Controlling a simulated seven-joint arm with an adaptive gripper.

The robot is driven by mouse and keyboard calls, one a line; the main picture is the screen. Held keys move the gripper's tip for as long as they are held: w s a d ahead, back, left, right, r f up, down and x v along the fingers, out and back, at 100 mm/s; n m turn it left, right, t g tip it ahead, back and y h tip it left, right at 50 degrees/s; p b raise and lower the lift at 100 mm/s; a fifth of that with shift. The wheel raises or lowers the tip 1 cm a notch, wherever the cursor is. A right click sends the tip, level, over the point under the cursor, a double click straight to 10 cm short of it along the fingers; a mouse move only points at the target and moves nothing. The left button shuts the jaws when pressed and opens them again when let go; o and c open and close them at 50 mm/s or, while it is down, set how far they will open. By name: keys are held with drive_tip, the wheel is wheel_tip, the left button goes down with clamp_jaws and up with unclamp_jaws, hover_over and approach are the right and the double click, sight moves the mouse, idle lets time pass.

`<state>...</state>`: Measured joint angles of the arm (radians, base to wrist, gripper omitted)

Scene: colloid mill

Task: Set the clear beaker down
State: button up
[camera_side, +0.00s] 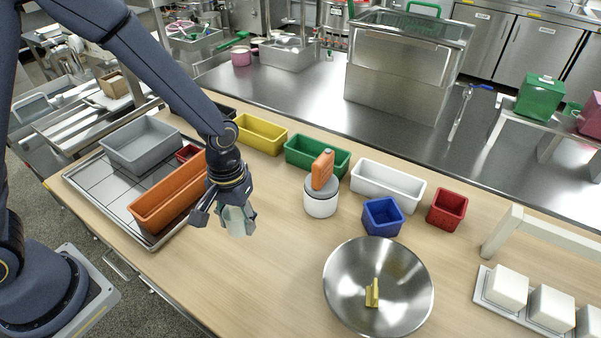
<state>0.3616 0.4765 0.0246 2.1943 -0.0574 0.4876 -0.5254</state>
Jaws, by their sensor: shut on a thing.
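My gripper (235,213) points down over the front left part of the wooden table, right of the orange bin. It is shut on the clear beaker (238,224), a pale, greenish see-through vessel. The fingers hide the beaker's upper part. The beaker looks roughly upright with a slight tilt. I cannot tell whether its base touches the table.
An orange bin (168,200) and a grey bin (141,142) stand on a metal tray at left. A white pot with an orange block (322,170) on top stands to the right. A steel bowl (345,290) holds a yellow piece. Bare wood (265,265) lies between.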

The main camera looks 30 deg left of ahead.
drive_tip(key=w+a+r, duration=0.3)
drive_tip(key=a, duration=0.6)
hover_over(259, 196)
drive_tip(key=shift+n, duration=0.4)
drive_tip(key=f, duration=0.9)
drive_tip(key=shift+s+f, duration=0.2)
drive_tip(key=shift+s, duration=0.2)
drive_tip(key=shift+w+f, duration=0.35)
drive_tip(key=shift+f, duration=1.6)
drive_tip(key=shift+f, duration=0.2)
drive_tip(key=o, duration=1.1)
drive_tip(key=shift+o, duration=0.2)
